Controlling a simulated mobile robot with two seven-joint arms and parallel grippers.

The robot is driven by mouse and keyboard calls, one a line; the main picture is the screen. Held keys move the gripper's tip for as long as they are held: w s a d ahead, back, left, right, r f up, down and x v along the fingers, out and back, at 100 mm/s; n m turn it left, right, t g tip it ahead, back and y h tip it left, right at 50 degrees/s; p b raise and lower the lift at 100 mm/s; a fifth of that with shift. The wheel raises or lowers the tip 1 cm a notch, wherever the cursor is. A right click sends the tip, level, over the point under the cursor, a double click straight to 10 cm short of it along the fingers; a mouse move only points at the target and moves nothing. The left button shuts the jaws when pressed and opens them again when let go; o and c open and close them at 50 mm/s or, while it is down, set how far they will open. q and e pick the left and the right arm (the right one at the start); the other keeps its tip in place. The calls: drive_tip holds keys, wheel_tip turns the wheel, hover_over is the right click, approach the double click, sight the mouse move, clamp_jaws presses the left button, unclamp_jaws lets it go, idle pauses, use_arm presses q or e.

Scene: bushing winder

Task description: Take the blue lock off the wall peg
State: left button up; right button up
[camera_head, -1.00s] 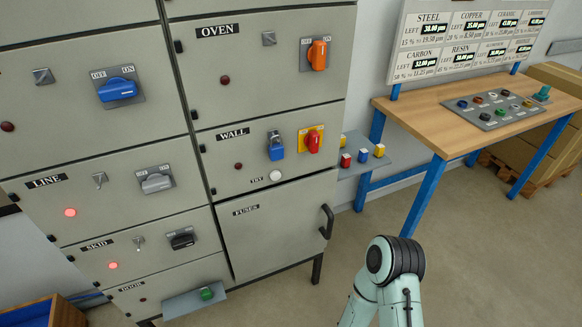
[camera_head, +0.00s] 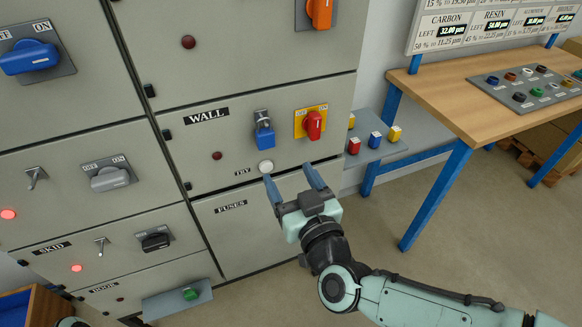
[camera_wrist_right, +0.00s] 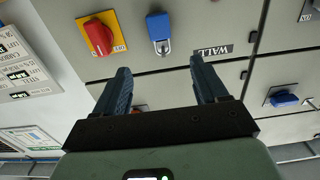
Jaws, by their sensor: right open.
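The blue lock (camera_head: 264,136) hangs by its grey shackle from the peg on the WALL panel (camera_head: 232,150), left of a red rotary switch (camera_head: 313,125) on a yellow plate. My right gripper (camera_head: 291,178) is open and empty, its two fingers pointing up toward the panel. It appears below the lock and apart from it. In the right wrist view the lock (camera_wrist_right: 158,26) shows upside down, beyond the gap between the open fingers (camera_wrist_right: 160,72). My left gripper is not in view.
A white TRY button (camera_head: 266,167) sits just below the lock, near my left fingertip in the head view. A small shelf (camera_head: 385,150) with coloured blocks stands right of the cabinet. A wooden table (camera_head: 450,100) with a button board is farther right.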

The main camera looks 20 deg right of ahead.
sight(267, 135)
drive_tip(key=w, duration=1.3)
drive_tip(key=shift+w+a+r+p, duration=0.1)
drive_tip(key=shift+a+p, duration=0.15)
drive_tip(key=shift+p, duration=0.05)
drive_tip(key=c, duration=1.2)
drive_tip(key=shift+r+p, duration=0.65)
drive_tip(key=shift+r, duration=0.15)
